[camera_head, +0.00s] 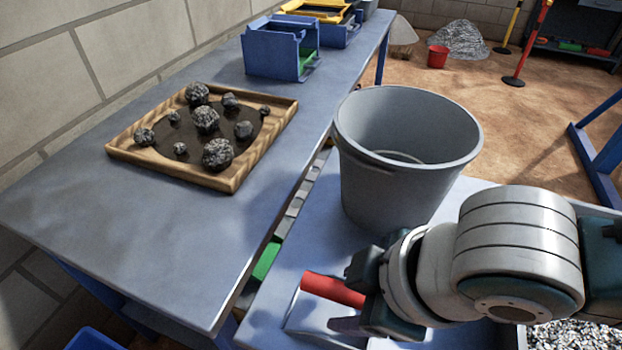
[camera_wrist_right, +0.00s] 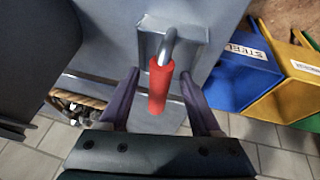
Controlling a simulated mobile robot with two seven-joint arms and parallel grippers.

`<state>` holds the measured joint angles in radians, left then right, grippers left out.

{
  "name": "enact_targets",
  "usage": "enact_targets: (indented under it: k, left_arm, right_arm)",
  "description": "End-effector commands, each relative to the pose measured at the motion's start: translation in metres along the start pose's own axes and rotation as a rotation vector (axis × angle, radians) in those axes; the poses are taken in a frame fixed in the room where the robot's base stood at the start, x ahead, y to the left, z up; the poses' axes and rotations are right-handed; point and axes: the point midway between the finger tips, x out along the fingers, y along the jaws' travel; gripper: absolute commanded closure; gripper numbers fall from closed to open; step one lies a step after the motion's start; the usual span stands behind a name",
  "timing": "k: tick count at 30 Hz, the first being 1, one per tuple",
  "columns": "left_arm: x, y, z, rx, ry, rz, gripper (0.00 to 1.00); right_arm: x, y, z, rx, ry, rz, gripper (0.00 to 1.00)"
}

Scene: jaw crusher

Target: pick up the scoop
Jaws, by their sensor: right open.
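The scoop has a red handle (camera_head: 332,290) and a grey metal pan, and lies on the lower grey-blue table in front of the bucket. In the right wrist view its red handle (camera_wrist_right: 158,90) lies between the fingers, with the metal neck and pan (camera_wrist_right: 172,30) beyond. My right gripper (camera_head: 352,298) is open around the handle, one finger on each side with a gap showing. It also shows in the right wrist view (camera_wrist_right: 160,76). In the head view the gripper covers part of the handle and pan. My left gripper is out of view.
A grey bucket (camera_head: 375,190) stands just behind the scoop. A wooden tray (camera_head: 238,178) with several dark rocks sits on the longer table at left. Blue bins (camera_head: 270,55) stand farther back. Gravel (camera_head: 570,336) shows at lower right. A blue bin marked STEEL (camera_wrist_right: 240,75) shows in the wrist view.

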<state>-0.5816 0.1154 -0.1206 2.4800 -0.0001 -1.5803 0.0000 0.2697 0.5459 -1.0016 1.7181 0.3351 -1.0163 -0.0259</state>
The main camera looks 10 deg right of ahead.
Motion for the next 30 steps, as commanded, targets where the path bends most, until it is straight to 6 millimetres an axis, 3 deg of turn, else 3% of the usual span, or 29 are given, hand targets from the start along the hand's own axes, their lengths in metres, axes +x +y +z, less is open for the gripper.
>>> enact_targets:
  k: [4, 21, 30]
  left_arm:
    - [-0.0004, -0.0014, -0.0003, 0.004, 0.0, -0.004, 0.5]
    - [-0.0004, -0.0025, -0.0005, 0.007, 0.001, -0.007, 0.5]
    - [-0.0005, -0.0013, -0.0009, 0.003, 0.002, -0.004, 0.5]
  right_arm:
    - [-0.0006, 0.0002, -0.0002, 0.0, 0.0, 0.0, 0.36]
    - [-0.0008, 0.0002, 0.0, 0.0, 0.0, 0.0, 1.0]
    - [-0.0008, 0.0002, 0.0001, 0.0, 0.0, 0.0, 1.0]
